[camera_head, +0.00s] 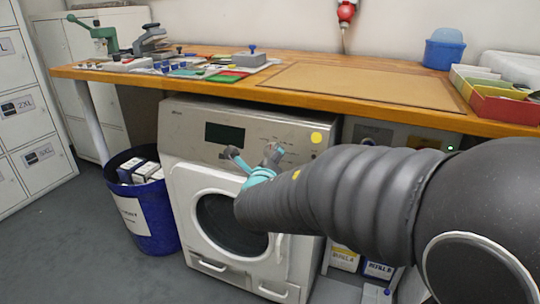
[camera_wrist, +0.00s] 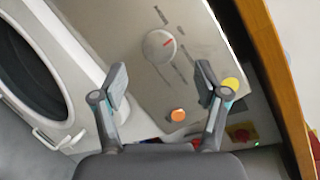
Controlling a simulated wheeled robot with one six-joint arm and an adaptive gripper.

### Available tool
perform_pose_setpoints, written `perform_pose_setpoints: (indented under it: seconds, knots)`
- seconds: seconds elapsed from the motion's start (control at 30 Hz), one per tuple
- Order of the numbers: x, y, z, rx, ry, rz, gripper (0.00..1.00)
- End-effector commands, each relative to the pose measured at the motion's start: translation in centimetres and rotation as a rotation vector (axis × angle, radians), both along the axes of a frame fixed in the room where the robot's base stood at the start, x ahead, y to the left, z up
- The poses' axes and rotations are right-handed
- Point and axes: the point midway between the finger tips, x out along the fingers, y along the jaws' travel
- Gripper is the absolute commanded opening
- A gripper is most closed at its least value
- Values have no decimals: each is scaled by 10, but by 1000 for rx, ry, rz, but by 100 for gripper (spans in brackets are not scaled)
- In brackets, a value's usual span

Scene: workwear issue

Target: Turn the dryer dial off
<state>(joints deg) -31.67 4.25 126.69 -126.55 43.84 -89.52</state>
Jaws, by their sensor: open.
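The dryer (camera_head: 213,172) stands under the bench, with its round door on the front and a control panel above.
An orange button (camera_wrist: 178,115) and a yellow disc (camera_wrist: 231,84) are on the panel near my fingers. The wooden bench top (camera_head: 230,90) overhangs the dryer. A blue bin (camera_head: 150,215) with boxes stands left of it. Grey floor is clear in front of the lockers.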

Motion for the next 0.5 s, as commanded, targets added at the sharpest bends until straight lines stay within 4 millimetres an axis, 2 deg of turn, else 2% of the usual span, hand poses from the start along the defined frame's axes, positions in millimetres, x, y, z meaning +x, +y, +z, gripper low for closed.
perform_pose_setpoints:
  seconds: [0.03, 0.2, 0.33, 0.5]
  knots:
    - [-11, 1, 3, 1, -2, 4, 73]
    - [-39, 3, 7, 0, -1, 3, 73]
    - [-51, 3, 9, 0, 0, 2, 73]
    - [-58, 2, 9, -1, 0, 0, 73]
